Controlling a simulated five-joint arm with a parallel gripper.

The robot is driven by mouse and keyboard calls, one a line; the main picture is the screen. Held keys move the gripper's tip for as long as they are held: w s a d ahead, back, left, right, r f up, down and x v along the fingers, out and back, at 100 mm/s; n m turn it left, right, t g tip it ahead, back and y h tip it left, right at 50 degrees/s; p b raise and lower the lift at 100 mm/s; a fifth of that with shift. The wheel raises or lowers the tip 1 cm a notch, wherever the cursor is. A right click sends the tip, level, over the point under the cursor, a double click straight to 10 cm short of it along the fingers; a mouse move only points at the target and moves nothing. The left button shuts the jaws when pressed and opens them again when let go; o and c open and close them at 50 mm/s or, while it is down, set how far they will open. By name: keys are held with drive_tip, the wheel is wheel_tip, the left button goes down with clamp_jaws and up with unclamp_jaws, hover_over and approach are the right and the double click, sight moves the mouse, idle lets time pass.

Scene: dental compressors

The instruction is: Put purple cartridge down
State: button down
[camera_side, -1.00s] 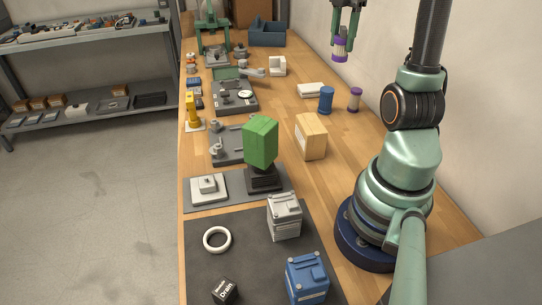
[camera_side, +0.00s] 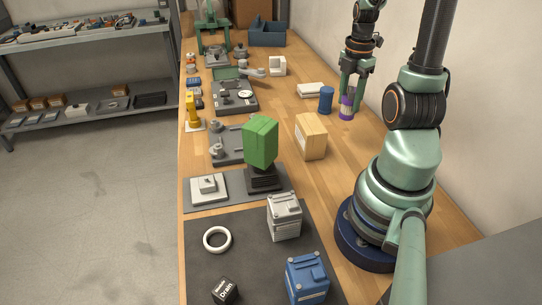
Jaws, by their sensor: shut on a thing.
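My gripper (camera_side: 353,93) is low over the wooden bench, to the right of the blue cylinder, and is shut on a purple cartridge. The purple cartridge (camera_side: 346,108) has a pale ribbed middle and purple ends, and it hangs upright between the fingers. Its lower end is close to the bench top; I cannot tell whether it touches. A second purple-ended cartridge seen here earlier is hidden, or cannot be told apart, behind the gripper and the held cartridge.
A blue cylinder (camera_side: 326,100) stands close on the left, with a flat white box (camera_side: 311,90) behind it. A wooden block (camera_side: 311,137) and a green block (camera_side: 261,142) stand nearer the camera. The bench (camera_side: 350,150) is bare in front of the cartridge.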

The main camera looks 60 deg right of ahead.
wheel_tip(320, 180, down, 9)
drive_tip(key=shift+f, duration=0.1)
idle(0.4)
drive_tip(key=shift+f, duration=0.15)
drive_tip(key=shift+c, duration=1.8)
unclamp_jaws()
